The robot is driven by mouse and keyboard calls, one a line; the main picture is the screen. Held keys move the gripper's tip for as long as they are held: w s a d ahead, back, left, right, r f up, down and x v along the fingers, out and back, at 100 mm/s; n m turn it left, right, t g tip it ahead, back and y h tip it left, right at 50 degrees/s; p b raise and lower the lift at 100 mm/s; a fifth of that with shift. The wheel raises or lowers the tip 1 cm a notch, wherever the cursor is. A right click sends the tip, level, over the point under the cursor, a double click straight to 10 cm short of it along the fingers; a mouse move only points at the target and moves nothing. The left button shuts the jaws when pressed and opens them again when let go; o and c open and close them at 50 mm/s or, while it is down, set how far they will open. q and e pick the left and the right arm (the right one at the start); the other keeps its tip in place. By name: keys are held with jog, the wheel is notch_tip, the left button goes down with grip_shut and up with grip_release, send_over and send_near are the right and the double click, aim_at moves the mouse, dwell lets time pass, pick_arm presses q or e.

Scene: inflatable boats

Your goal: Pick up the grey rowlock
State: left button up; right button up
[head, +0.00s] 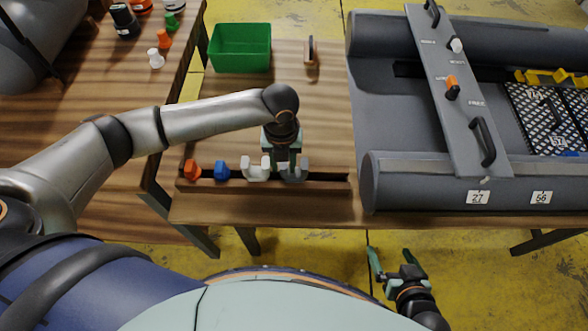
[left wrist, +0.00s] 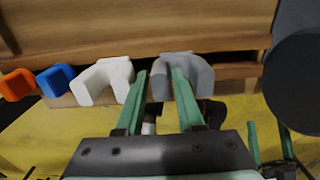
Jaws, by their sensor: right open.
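The grey rowlock (head: 295,174) is a U-shaped piece seated at the right end of a row in the wooden rack; it also shows in the left wrist view (left wrist: 200,75). My left gripper (head: 283,158) points down at it. In the left wrist view, its green fingers (left wrist: 160,74) are apart, with the grey rowlock's left prong between them. The right finger overlaps the rowlock's opening, and the left finger is by the gap beside the white rowlock (left wrist: 102,78). Contact cannot be told. My right gripper (head: 395,254) is open and empty, low in front of the table.
A blue piece (head: 221,169) and an orange piece (head: 192,169) stand left of the white rowlock in the rack (head: 262,187). A green bin (head: 240,48) is at the back. A grey inflatable boat (head: 400,183) lies to the right. The middle of the table is mostly clear.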

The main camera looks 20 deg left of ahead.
pick_arm(q)
grip_shut()
pick_arm(e)
jog(key=shift+f, duration=0.1)
dwell(0.3)
pick_arm(q)
notch_tip(320, 180, up, 10)
jog(key=shift+r+p, duration=0.1)
jog(key=shift+p, duration=0.9)
jog(key=shift+r+p, duration=0.55)
jog(key=shift+p, duration=0.3)
pick_arm(e)
jog(key=r, duration=0.2)
jog(key=d+r, duration=0.1)
jog(key=shift+s, duration=0.35)
